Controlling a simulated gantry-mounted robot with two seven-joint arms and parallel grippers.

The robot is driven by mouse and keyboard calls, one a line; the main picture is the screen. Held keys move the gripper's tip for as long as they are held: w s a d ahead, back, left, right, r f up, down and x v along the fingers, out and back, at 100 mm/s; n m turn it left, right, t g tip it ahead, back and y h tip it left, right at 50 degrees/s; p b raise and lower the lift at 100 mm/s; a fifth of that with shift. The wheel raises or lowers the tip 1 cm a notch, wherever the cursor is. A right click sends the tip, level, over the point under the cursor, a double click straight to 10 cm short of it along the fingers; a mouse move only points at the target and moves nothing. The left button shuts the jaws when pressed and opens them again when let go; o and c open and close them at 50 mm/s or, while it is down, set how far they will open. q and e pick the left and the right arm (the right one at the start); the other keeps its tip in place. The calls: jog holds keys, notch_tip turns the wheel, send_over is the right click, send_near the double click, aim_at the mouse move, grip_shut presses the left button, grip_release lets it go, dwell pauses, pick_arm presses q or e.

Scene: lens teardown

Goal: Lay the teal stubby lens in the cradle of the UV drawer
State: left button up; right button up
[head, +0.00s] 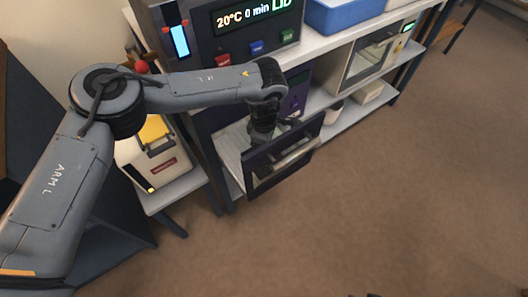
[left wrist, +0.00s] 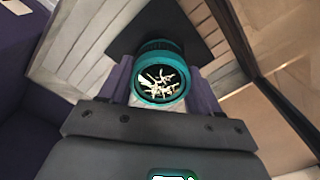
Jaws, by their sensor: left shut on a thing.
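The teal stubby lens (left wrist: 160,78) shows in the left wrist view as a short teal ring around dark glass with white branching marks. My left gripper (left wrist: 162,98) is shut on it, with a purple piece on each side of the lens. In the head view my left gripper (head: 268,134) reaches down into the pulled-out UV drawer (head: 284,164), which has a dark front. A dark flat plate (left wrist: 158,28) lies behind the lens in the wrist view. The cradle is not clearly made out, and I cannot tell whether the lens touches anything below. My right gripper is not in view.
The purple UV unit (head: 297,95) stands behind the drawer on the shelf. A display unit (head: 240,30) and a blue bin (head: 342,12) stand above it. A white oven (head: 368,58) is to the right. A white machine (head: 150,160) is at the left. Floor in front is clear.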

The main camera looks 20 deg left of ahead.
pick_arm(q)
notch_tip(320, 180, down, 3)
jog(key=shift+f+b, duration=0.1)
jog(key=shift+b, duration=0.6)
jog(key=o, duration=1.2)
jog(key=shift+o, duration=0.2)
notch_tip(320, 180, up, 10)
jog(key=p, duration=0.6)
jog(key=shift+r, duration=0.25)
jog(key=shift+r+p, duration=0.3)
jog(key=shift+r, duration=0.55)
